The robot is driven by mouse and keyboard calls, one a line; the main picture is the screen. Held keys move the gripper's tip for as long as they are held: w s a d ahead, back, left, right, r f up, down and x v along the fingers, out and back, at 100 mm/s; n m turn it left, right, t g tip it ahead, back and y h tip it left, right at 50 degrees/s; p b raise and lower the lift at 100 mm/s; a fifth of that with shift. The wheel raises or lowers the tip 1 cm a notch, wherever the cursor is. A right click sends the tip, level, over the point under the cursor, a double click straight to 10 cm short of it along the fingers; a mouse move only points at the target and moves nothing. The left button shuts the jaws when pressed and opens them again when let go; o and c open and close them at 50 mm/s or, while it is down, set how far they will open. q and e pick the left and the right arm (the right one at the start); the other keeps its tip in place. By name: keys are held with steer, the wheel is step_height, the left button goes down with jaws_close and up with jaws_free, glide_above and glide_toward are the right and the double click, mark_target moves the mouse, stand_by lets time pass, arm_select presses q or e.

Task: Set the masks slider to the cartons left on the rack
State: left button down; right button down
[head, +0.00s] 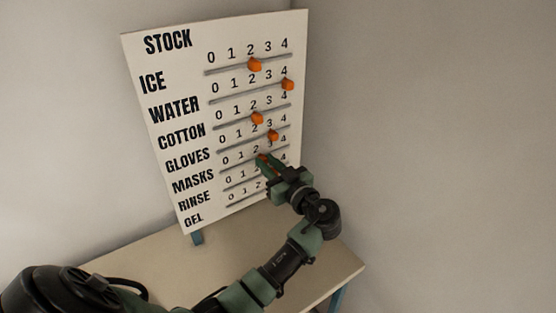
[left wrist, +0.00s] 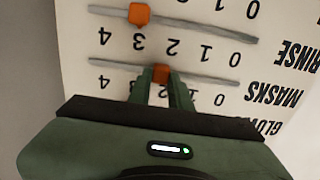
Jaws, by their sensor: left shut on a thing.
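A white stock board (head: 165,120) stands upright on a table, with several labelled rows, each with a track numbered 0 to 4. My left gripper (head: 264,161) is at the masks row and shut on the orange masks slider (left wrist: 161,74). The masks label (left wrist: 272,95) is upside down in the left wrist view. No rack or cartons are in view. My right gripper is not in view.
Other orange sliders stand at ice (head: 254,65) near 2, water (head: 288,84) at 4, cotton (head: 257,118) near 2 and gloves (head: 273,135) near 3. The rinse slider (left wrist: 138,14) is close by, near 3. The table (head: 140,262) is bare; walls stand behind.

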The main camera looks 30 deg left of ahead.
arm_select(q)
steer(key=s, duration=0.1)
steer(key=s+a, duration=0.1)
steer(key=s, duration=0.1)
steer(key=s+a, duration=0.1)
steer(key=s, duration=0.1)
steer(key=shift+s, duration=0.1)
steer(key=c, duration=1.3)
jaws_free()
